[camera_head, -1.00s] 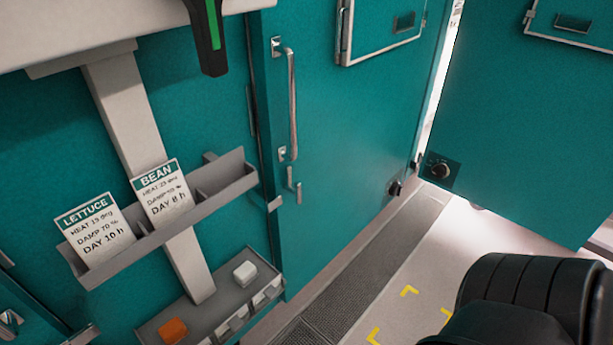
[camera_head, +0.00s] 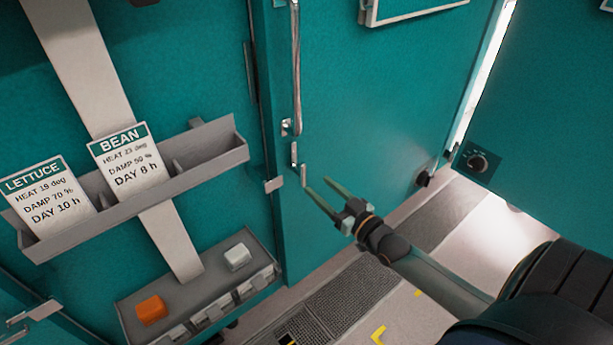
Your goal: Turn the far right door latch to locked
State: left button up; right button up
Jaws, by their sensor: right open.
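The teal door (camera_head: 370,100) in the middle carries a long vertical metal handle (camera_head: 295,65). Below the handle is a small metal latch (camera_head: 303,175) with a short upright lever. A black knob (camera_head: 424,178) sits low near the door's right side. Another teal panel at the right has a black round dial (camera_head: 477,162). Which fitting is the named latch, and its marking, I cannot tell for sure. My right gripper (camera_head: 318,186) is open and empty, its two green fingers pointing left toward the small latch, tips just right of it. My left gripper is not in view.
At left, a grey rack (camera_head: 210,160) holds the LETTUCE card (camera_head: 45,195) and BEAN card (camera_head: 127,160). Below, a grey tray (camera_head: 205,285) bears an orange block (camera_head: 151,310) and a white block (camera_head: 237,257). Floor grating (camera_head: 350,295) runs below the door.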

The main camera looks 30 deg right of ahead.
aim_at(304, 175)
jog(key=shift+w+a, duration=0.15)
jog(key=shift+w, duration=1.45)
jog(key=shift+w+a, duration=0.15)
jog(key=shift+w, duration=1.4)
grip_shut()
